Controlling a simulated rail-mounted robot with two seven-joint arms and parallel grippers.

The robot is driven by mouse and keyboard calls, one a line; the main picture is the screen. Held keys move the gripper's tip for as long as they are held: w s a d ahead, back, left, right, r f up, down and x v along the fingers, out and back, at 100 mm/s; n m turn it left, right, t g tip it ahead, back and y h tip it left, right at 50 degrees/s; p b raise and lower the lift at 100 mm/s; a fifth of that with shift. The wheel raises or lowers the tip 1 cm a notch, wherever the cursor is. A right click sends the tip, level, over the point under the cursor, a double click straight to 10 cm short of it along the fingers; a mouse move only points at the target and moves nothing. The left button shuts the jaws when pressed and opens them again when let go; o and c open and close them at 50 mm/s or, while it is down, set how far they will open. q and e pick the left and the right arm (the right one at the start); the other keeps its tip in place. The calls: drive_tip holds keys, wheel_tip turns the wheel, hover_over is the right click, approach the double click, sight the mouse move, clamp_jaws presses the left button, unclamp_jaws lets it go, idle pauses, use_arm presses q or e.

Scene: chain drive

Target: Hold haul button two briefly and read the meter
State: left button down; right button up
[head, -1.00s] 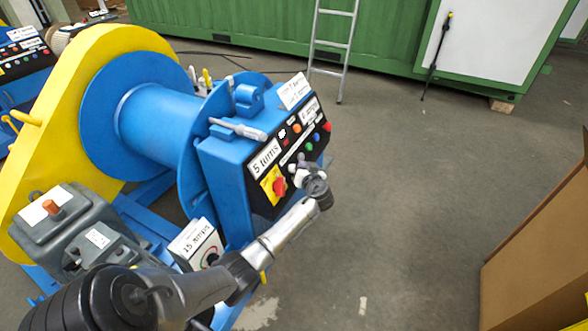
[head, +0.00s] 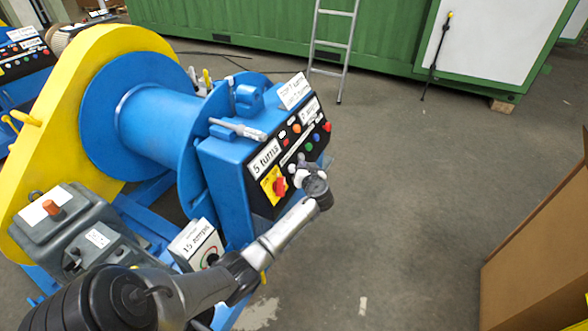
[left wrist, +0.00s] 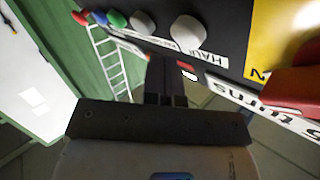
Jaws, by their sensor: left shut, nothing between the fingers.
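The black control panel (head: 262,203) is on the blue winch box. In the left wrist view, two pale round buttons (left wrist: 188,32) (left wrist: 143,22) are beside a white strip lettered "HAUL" (left wrist: 215,59). My left gripper (head: 303,170) is at the panel's lower buttons, its jaws shut and empty. In the left wrist view, its fingers (left wrist: 166,72) point at the label strip just below the pale buttons; I cannot tell whether they touch the panel. A white-faced box with a round dial (head: 211,258) and a label that seems to read "15 amps" stands low by the winch. My right gripper is not in view.
A red knob on a yellow plate (head: 273,186) is close left of the gripper. A yellow-sided blue drum (head: 150,112) stands left. A cardboard box (head: 540,255) is at right; the floor between is clear.

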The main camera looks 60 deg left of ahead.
use_arm(q)
drive_tip(key=shift+a+f, duration=0.1)
drive_tip(key=shift+f, duration=0.05)
idle(0.7)
drive_tip(key=shift+s+a+f, duration=0.1)
drive_tip(key=shift+s+a, duration=0.1)
drive_tip(key=shift+a, duration=0.05)
drive_tip(key=shift+s+a+f+b, duration=0.25)
drive_tip(key=shift+a+b, duration=0.1)
drive_tip(key=shift+b, duration=0.15)
idle(0.8)
drive_tip(key=shift+d+r, duration=0.1)
idle(3.3)
drive_tip(key=shift+w+d+r, duration=0.4)
drive_tip(key=shift+w+d, duration=0.05)
drive_tip(key=shift+d, duration=0.15)
drive_tip(key=shift+w+d+r+p, duration=0.1)
drive_tip(key=shift+w+d+r, duration=0.3)
drive_tip(key=shift+d, duration=0.2)
drive_tip(key=shift+w+d+r+p, duration=0.15)
drive_tip(key=shift+w+d+r, duration=0.25)
drive_tip(key=shift+d, duration=0.25)
drive_tip(key=shift+w+d+r+p, duration=0.1)
drive_tip(key=shift+w+d+r, duration=0.2)
drive_tip(key=shift+w+d, duration=0.25)
